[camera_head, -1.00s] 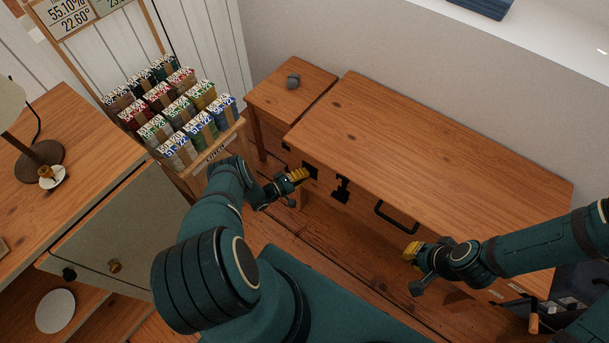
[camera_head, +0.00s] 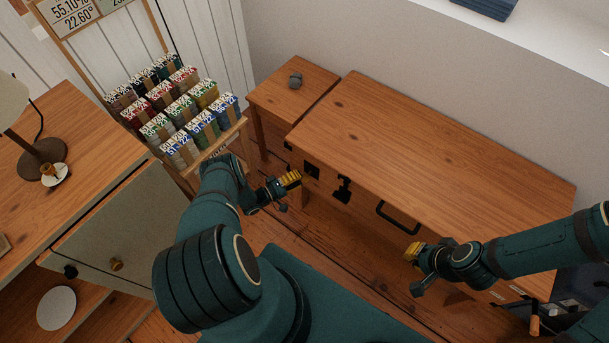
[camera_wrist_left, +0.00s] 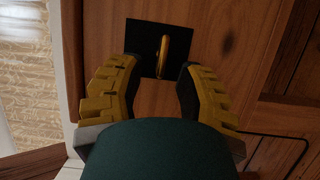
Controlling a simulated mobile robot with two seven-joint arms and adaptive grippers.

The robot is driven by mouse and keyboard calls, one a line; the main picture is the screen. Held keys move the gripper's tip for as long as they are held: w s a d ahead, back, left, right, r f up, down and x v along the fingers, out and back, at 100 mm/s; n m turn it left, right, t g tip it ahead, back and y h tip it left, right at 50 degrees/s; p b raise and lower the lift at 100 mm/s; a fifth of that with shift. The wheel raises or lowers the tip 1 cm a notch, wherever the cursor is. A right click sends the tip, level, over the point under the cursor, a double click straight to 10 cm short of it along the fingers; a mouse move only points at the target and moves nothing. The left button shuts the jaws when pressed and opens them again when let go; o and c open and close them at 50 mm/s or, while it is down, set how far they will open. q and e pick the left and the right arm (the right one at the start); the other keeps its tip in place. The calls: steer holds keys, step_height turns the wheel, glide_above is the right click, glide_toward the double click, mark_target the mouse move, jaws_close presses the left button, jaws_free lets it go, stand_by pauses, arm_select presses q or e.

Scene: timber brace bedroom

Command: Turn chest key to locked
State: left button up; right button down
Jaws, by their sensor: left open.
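The wooden chest (camera_head: 440,150) stands along the wall, with black metal fittings on its front. In the left wrist view a brass key (camera_wrist_left: 163,56) sits in a black lock plate (camera_wrist_left: 146,38) on a wooden front, its bow seen nearly edge-on. My left gripper (camera_head: 291,179) is just in front of the chest's left end. In the left wrist view its yellow fingers (camera_wrist_left: 153,90) are spread to either side below the key, empty and apart from it. My right gripper (camera_head: 412,252) is in front of the chest's middle; its finger gap is not clear.
A small wooden table (camera_head: 278,88) with a grey object stands left of the chest. A rack of labelled packets (camera_head: 180,110) stands behind my left arm. A cabinet (camera_head: 120,220) with a lamp is at the left. Wood floor shows before the chest.

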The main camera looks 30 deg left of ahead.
arm_select(q)
steer(key=v, duration=0.8)
steer(key=shift+a, duration=0.1)
